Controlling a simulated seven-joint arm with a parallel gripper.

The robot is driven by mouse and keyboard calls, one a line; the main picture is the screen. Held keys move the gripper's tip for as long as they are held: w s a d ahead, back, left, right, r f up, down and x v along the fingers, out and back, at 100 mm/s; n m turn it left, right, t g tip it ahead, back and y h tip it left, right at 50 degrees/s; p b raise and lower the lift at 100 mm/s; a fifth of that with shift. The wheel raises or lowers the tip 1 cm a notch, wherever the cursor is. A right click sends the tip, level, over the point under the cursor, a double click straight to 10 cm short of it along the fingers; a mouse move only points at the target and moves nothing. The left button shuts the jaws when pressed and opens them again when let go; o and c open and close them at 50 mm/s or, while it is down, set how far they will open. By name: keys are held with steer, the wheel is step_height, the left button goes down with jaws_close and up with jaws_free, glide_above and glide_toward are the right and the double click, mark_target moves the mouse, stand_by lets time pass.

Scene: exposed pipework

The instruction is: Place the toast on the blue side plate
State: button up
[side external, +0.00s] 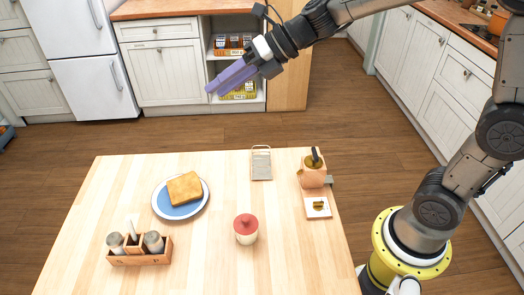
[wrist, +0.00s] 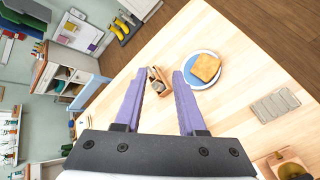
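The toast (side external: 184,188) is a golden-brown square slice lying flat on the blue side plate (side external: 178,210), which has a white rim and stands at the left of the table. In the wrist view the toast (wrist: 206,68) covers much of the plate (wrist: 190,76). My gripper (side external: 211,91) has purple fingers and is held high in the air, well clear of the table. In the wrist view my gripper (wrist: 158,73) is open, with nothing between its fingers. Its right fingertip overlaps the picture close to the plate's left rim.
A wooden caddy (side external: 140,257) with shakers stands in front of the plate. A red-lidded jar (side external: 246,229), a metal grater (side external: 261,163) and a copper-coloured container (side external: 312,175) stand to the right. A small square item (side external: 317,208) lies by the right edge. Bare wood separates them.

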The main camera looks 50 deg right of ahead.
steer(key=s+d+r+n+h, duration=0.1)
steer(key=s+d+n, duration=0.1)
steer(key=s+n, duration=0.7)
steer(key=s+d+r+n+h, duration=0.1)
steer(key=s+d+n+h, duration=0.1)
steer(key=s+n, duration=0.7)
steer(key=s+d+f+n+g+h, duration=0.2)
steer(key=s+d+f+n+h, duration=0.2)
steer(key=n, duration=1.4)
steer(key=s+d+f, duration=0.2)
steer(key=s+d, duration=0.2)
steer(key=s, duration=0.1)
steer(key=shift+f+n+h, duration=0.2)
steer(key=shift+n+h, duration=0.1)
steer(key=shift+n, duration=0.1)
